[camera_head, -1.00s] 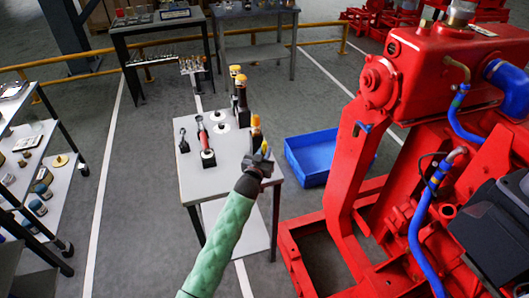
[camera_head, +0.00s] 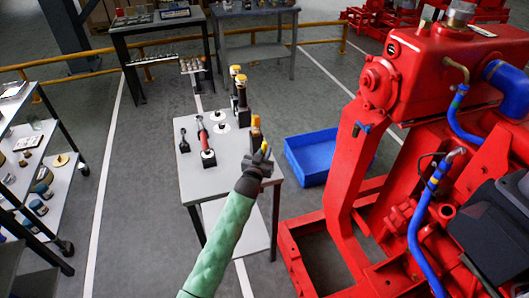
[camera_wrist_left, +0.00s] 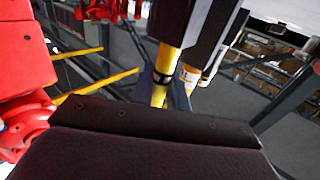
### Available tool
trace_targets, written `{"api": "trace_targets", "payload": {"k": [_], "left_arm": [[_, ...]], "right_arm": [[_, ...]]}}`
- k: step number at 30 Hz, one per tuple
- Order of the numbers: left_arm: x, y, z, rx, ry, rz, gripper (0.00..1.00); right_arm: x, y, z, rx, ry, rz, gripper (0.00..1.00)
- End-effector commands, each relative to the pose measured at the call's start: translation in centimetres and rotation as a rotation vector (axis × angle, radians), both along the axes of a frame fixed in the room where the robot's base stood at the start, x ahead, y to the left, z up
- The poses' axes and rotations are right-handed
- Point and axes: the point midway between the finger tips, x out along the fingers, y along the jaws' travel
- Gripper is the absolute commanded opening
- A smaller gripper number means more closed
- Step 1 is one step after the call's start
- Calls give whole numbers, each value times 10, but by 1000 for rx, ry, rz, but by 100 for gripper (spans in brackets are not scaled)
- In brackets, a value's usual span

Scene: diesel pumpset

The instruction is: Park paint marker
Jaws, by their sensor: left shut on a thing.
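My left gripper (camera_head: 261,161) is over the near right part of the grey table (camera_head: 207,185). It is shut on a yellow paint marker (camera_wrist_left: 166,62), which has a dark band and stands out between the dark fingers in the left wrist view. In the head view only a small yellow piece of the marker (camera_head: 264,147) shows above the gripper. A dark upright block with an orange top (camera_head: 256,124) stands just behind the gripper; I cannot tell if they touch. My right gripper is not in view.
A red-handled tool (camera_head: 203,139) and a dark tool (camera_head: 184,141) are at the table's left. Dark holders with yellow tops (camera_head: 241,92) stand at the back. A blue bin (camera_head: 312,158) and the red pumpset (camera_head: 372,150) are to the right. The table's front left is clear.

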Motion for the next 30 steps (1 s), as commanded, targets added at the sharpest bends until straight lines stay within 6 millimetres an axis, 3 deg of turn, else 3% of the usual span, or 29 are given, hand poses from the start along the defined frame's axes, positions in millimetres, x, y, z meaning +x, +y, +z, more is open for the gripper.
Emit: {"api": "trace_targets", "payload": {"k": [30], "left_arm": [[0,0,-10,0,0,0,0]], "right_arm": [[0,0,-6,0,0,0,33]]}}
